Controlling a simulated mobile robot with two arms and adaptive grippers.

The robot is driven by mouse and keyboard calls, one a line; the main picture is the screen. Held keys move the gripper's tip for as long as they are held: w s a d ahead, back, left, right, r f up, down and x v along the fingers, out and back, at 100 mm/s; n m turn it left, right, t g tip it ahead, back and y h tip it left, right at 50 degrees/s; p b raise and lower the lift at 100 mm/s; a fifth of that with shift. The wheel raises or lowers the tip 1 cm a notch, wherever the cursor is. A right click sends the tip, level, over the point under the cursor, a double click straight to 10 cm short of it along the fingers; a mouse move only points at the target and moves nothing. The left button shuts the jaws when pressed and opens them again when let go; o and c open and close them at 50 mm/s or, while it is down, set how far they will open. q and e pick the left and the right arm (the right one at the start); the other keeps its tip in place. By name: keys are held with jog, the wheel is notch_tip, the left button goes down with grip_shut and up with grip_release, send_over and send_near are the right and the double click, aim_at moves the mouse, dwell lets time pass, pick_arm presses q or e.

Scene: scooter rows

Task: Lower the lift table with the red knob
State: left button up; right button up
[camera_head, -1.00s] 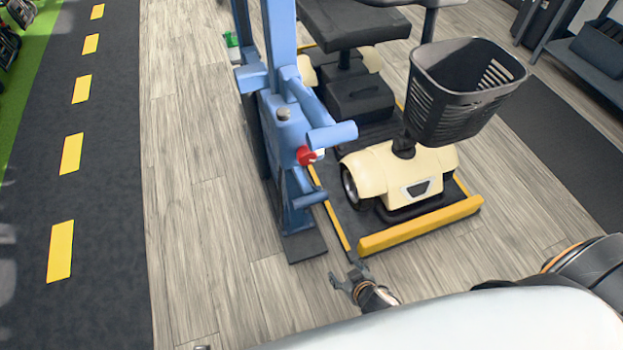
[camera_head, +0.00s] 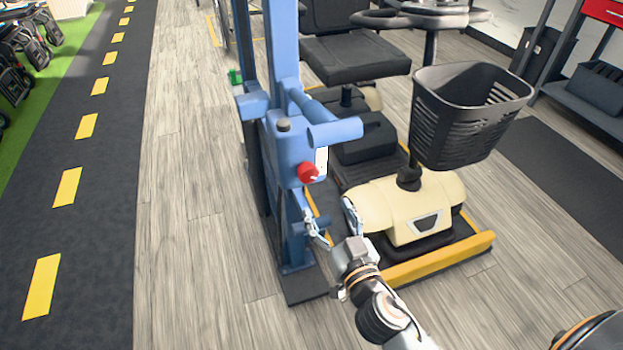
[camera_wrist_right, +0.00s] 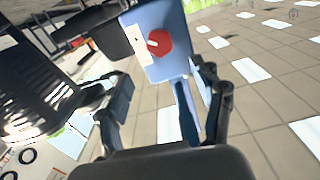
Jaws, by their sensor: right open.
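The red knob (camera_head: 308,173) sits on the front of the blue lift column (camera_head: 290,150), beside a white label. It also shows in the right wrist view (camera_wrist_right: 159,42) on the blue housing, just beyond and between my fingers. The lift table's platform (camera_head: 440,260), with a yellow front edge, is low near the floor and carries a cream scooter (camera_head: 405,205). My right gripper (camera_head: 332,215) is open and empty, below and slightly right of the knob, apart from it. Its fingers (camera_wrist_right: 165,105) stand wide apart in the wrist view. My left gripper is not in view.
The blue column's foot (camera_head: 303,285) rests on the wood floor. Free floor (camera_head: 190,200) lies left, beside a dark lane with yellow dashes.

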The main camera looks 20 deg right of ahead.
aim_at(310, 176)
jog(key=w, duration=0.9)
jog(key=shift+w+a+p, duration=0.1)
jog(key=shift+a+p, duration=0.05)
jog(key=shift+p, duration=0.2)
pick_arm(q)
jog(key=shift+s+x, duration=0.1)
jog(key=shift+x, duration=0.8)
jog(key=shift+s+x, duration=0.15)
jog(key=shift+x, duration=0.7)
pick_arm(e)
jog(key=shift+w, duration=0.7)
jog(key=shift+c, duration=0.2)
jog(key=c, duration=1.1)
